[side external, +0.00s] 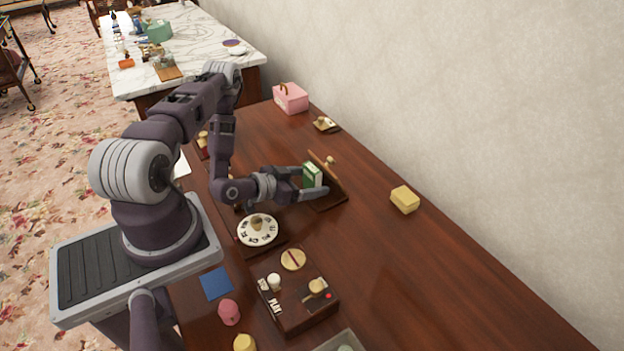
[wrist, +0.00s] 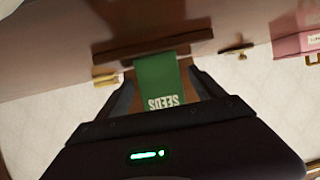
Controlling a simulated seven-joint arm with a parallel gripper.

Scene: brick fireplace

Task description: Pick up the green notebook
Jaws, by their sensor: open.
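The green notebook (side external: 312,176) is a small upright green block with a pale edge, in a dark wooden holder (side external: 328,203) on the brown table. In the wrist view the notebook (wrist: 160,78) shows a green face with the white upside-down word "SEEDS". My gripper (side external: 314,183) reaches it from the left, low over the table. In the wrist view the open fingers of my gripper (wrist: 162,88) lie on either side of the notebook, with a gap visible at the right. Whether the left finger touches it I cannot tell.
A white dial (side external: 257,230) and a dark box with knobs (side external: 298,303) stand nearer the camera. A yellow block (side external: 405,199) lies to the right and a pink box (side external: 290,98) at the far end.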

